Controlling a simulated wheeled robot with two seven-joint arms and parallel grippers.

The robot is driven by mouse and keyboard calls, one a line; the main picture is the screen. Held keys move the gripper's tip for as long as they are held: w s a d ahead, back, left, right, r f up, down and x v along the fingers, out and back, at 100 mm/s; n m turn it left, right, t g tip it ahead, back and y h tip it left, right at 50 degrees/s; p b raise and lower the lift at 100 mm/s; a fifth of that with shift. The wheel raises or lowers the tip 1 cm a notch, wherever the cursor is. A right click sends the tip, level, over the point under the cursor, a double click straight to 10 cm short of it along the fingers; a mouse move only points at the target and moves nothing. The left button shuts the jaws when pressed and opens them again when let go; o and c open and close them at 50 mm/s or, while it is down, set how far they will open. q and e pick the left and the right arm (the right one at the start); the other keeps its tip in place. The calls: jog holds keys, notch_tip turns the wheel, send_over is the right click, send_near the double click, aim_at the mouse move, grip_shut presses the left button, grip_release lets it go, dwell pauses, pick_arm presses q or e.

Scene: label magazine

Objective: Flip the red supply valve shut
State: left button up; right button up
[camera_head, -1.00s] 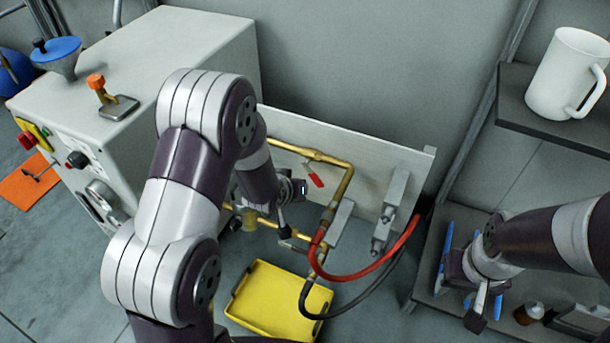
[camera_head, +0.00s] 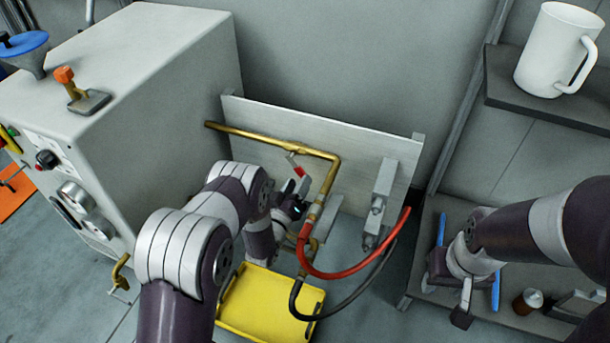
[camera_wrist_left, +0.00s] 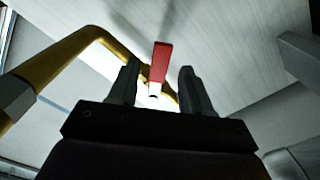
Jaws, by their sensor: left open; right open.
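The red supply valve handle (camera_head: 297,166) sits on the upper brass pipe (camera_head: 262,138) in front of the pale panel. In the left wrist view the red handle (camera_wrist_left: 161,62) stands between and beyond the two fingertips, with its pale lower end near the gap. My left gripper (camera_head: 298,186) is open just below the handle in the head view, and its fingers (camera_wrist_left: 157,85) are apart in the wrist view. Whether a finger touches the handle cannot be told. My right gripper (camera_head: 464,302) is away by the shelf at the right; its finger gap is hard to see.
A red hose (camera_head: 345,274) and a black hose (camera_head: 340,304) hang right of my left gripper. A yellow tray (camera_head: 262,304) lies on the floor below. A grey cabinet (camera_head: 150,60) stands left, and a white mug (camera_head: 553,55) is on the upper right shelf.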

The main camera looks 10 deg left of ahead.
aim_at(301, 176)
pick_arm(q)
jog(key=w+d+b, duration=0.1)
jog(key=w+b, duration=0.1)
jog(key=w, duration=0.4)
grip_shut()
pick_arm(e)
notch_tip(301, 176, down, 3)
jog(key=shift+r, duration=0.1)
pick_arm(q)
jog(key=m, duration=0.1)
jog(key=a+m, duration=0.1)
jog(key=f+m, duration=0.1)
jog(key=m, duration=0.1)
jog(key=shift+w+a, duration=0.2)
jog(key=shift+a, duration=0.15)
jog(key=shift+w+a+f+m, duration=0.1)
jog(key=shift+a+m, duration=0.35)
jog(key=shift+m, duration=0.4)
jog(key=shift+w+a+m, duration=0.1)
jog(key=shift+a+m, duration=0.3)
jog(key=shift+m, duration=0.45)
pick_arm(e)
jog(key=shift+r, duration=0.1)
